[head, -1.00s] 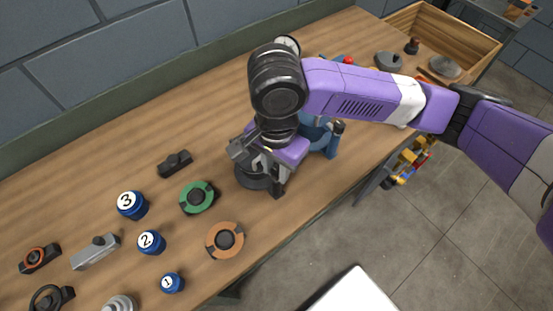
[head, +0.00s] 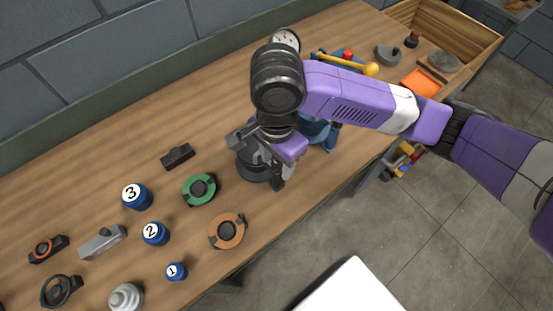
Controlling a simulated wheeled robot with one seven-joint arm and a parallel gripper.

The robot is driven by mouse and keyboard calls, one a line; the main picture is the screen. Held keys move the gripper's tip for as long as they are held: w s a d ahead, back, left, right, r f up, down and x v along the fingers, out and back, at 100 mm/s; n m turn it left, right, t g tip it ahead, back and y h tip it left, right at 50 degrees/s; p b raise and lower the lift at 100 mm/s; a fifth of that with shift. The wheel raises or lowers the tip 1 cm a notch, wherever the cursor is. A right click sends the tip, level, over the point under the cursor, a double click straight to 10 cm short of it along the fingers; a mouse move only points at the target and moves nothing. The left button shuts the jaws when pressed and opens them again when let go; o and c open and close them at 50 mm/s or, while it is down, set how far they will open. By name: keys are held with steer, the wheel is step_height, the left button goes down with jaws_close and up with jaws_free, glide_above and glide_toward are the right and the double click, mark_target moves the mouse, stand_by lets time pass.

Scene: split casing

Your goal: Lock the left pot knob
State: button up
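My gripper (head: 262,160) points down over the workbench near its front edge. Its dark fingers are over or against a dark round piece (head: 252,172), and the wrist hides most of what lies under them. I cannot tell whether the fingers grip anything. A blue casing or pot (head: 318,131) stands just right of and behind the gripper, partly hidden by my arm. No knob that I can clearly identify as the left pot knob shows; it may be hidden under the gripper.
Left of the gripper lie a green ring (head: 199,189), an orange ring (head: 226,231), a black block (head: 178,156) and blue numbered pieces (head: 137,196). Behind the arm are a gauge (head: 286,39) and a yellow-handled tool (head: 345,63). A wooden tray (head: 455,30) sits at back right.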

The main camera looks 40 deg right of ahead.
mark_target(276, 165)
steer(key=shift+r, duration=0.1)
step_height(276, 165, up, 8)
steer(key=shift+f+p, duration=0.2)
steer(key=shift+p, duration=0.35)
stand_by(0.6)
